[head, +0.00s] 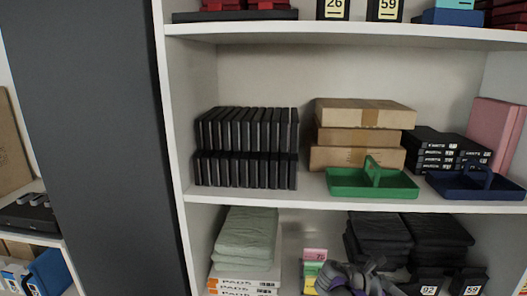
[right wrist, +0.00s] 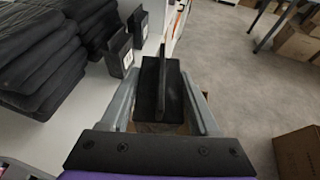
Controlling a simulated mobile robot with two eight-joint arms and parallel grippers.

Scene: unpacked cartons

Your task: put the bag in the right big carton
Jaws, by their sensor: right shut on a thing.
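My right gripper (right wrist: 162,82) is shut on a black item (right wrist: 148,98) with an upright flat fin in the right wrist view. I cannot tell whether this is the bag. In the head view my right gripper (head: 358,280) shows only in part at the bottom edge, in front of the low shelf. A brown carton (right wrist: 300,153) stands on the floor at the right of the wrist view, cut off by the frame. I cannot tell whether it is the right big carton. My left gripper is not in view.
A white shelf unit (head: 320,204) holds black cases (head: 245,135), brown boxes (head: 365,112), a green tray (head: 345,185) and a navy tray (head: 455,188). Dark folded stacks (right wrist: 40,65) lie left of my right gripper. Grey floor (right wrist: 240,75) is open to its right.

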